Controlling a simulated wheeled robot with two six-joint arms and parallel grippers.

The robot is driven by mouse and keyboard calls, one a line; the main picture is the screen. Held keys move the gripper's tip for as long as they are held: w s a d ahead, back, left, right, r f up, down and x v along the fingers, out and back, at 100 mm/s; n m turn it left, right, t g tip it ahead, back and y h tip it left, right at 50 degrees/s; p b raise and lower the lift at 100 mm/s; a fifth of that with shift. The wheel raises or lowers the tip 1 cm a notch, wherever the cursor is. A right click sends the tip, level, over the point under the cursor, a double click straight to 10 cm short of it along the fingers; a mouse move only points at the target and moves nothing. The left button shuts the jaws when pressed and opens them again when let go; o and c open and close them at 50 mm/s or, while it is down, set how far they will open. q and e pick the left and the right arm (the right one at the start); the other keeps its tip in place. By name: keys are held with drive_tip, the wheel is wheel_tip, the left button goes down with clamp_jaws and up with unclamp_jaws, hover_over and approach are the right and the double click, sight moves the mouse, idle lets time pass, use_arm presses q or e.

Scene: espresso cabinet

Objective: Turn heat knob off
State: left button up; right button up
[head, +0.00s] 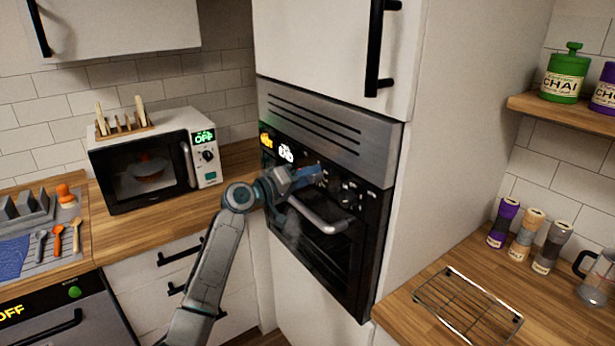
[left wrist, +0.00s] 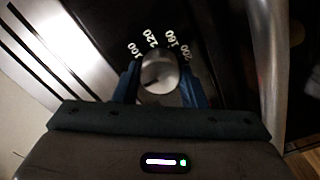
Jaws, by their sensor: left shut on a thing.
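The heat knob (left wrist: 160,76) is a round metal dial with white numbers around it, from 100 to 200, on the black oven panel. In the left wrist view my left gripper (left wrist: 160,90) is shut on this knob, with a blue finger on either side. In the head view my left gripper (head: 308,176) is at the control panel of the built-in oven (head: 325,200), and it hides the knob it holds. Another knob (head: 347,198) shows to its right on the panel. My right gripper is not in view.
The oven handle (head: 318,218) lies just below my left gripper. A microwave (head: 150,165) stands on the left counter, its display reading OFF. A wire rack (head: 468,305) lies on the right counter, near several spice jars (head: 525,235).

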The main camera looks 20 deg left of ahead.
use_arm(q)
drive_tip(key=o, duration=1)
drive_tip(key=shift+a, duration=0.1)
drive_tip(key=shift+s+a+f, duration=0.1)
drive_tip(key=shift+s+a, duration=0.05)
drive_tip(key=shift+s, duration=0.05)
drive_tip(key=shift+b+v, duration=2.2)
drive_tip(key=shift+v, duration=2.95)
